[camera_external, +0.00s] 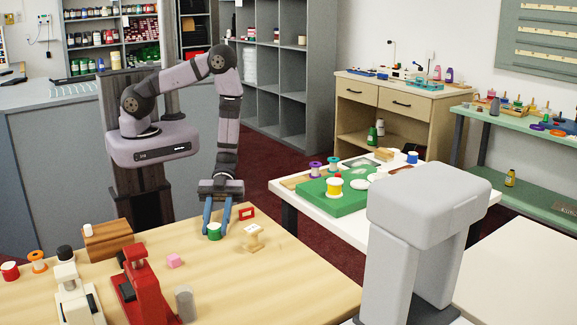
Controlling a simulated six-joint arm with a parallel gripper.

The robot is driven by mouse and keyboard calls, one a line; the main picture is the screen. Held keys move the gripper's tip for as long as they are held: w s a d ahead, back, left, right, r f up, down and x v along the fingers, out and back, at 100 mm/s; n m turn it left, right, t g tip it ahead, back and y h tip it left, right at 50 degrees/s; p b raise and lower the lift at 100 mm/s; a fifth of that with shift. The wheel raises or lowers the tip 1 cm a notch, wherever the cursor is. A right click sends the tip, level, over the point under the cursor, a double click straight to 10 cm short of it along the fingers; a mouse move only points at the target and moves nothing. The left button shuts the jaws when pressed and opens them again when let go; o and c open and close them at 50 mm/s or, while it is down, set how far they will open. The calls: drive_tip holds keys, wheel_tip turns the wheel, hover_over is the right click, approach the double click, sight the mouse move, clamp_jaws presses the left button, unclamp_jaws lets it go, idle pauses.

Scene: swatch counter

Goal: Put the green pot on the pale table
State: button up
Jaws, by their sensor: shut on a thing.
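The green pot (214,232) is a small round piece at the back edge of the light wooden table (290,285). My gripper (216,224) points down with its blue fingers shut on the pot. I cannot tell whether the pot touches the wood or is just above it. A pale, near-white table (446,212) stands to the right, beyond a gap. It carries a green board (318,199) with a yellow spool (334,188) on it. Part of this table is hidden behind a grey machine.
A red frame (246,213) and a small wooden stand (253,238) are close right of my gripper. A wooden block (107,240), a red machine (144,287) and a pink cube (174,261) stand left. The large grey machine (425,205) blocks the front right.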

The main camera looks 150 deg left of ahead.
drive_tip(key=o, duration=1.1)
drive_tip(key=shift+c, duration=0.2)
drive_tip(key=shift+r, duration=0.25)
drive_tip(key=shift+s+a, duration=0.15)
drive_tip(key=b+v, duration=0.1)
drive_tip(key=v, duration=1)
drive_tip(key=shift+s+a, duration=0.1)
drive_tip(key=shift+s, duration=0.15)
drive_tip(key=shift+w, duration=0.1)
